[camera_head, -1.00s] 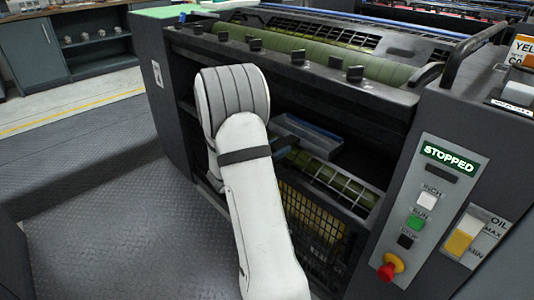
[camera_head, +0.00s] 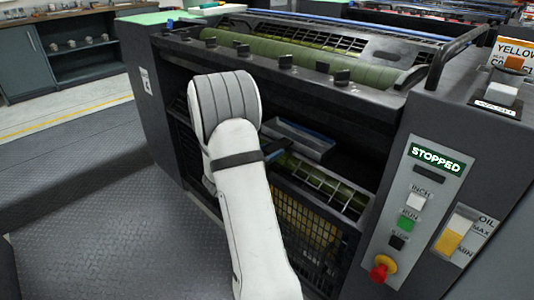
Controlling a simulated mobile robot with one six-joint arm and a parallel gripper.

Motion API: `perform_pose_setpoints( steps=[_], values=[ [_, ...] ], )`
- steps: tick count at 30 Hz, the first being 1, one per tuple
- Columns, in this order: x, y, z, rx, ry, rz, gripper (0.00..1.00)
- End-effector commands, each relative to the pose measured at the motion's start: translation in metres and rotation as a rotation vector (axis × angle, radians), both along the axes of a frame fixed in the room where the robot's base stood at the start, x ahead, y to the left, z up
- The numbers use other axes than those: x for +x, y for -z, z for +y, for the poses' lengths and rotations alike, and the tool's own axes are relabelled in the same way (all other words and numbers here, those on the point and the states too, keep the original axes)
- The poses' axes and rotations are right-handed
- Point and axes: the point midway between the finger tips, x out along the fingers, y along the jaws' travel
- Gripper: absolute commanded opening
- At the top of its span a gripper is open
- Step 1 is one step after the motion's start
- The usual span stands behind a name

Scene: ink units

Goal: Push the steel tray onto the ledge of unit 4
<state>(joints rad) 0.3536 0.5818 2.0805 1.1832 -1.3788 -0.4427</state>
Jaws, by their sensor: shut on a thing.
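The steel tray (camera_head: 306,142) is a shallow grey box with a blue strip along its far edge. It sits inside the dark opening of the stopped print unit (camera_head: 372,110), above the green roller and metal guard. My white arm crosses in front of its left end. Only a small dark blue part of my gripper (camera_head: 273,152) seems to show beside the arm, at the tray's near left end. The jaws are shut on the tray; the grip itself is mostly hidden. I cannot make out the ledge or whether the tray touches it.
A control panel (camera_head: 428,175) reading STOPPED, with buttons and a red knob (camera_head: 381,270), stands right of the opening. A row of black knobs (camera_head: 285,62) lines the bar above. The plated floor (camera_head: 110,205) at left is clear.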

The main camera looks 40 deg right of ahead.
Motion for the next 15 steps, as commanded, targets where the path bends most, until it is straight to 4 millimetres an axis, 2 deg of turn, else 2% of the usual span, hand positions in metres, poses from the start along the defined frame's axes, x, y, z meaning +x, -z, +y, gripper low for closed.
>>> perform_pose_setpoints(
  steps=[15],
  values=[
    [0.0007,0.0003,-0.0061,-0.001,0.0,0.0,0.08]
  ],
)
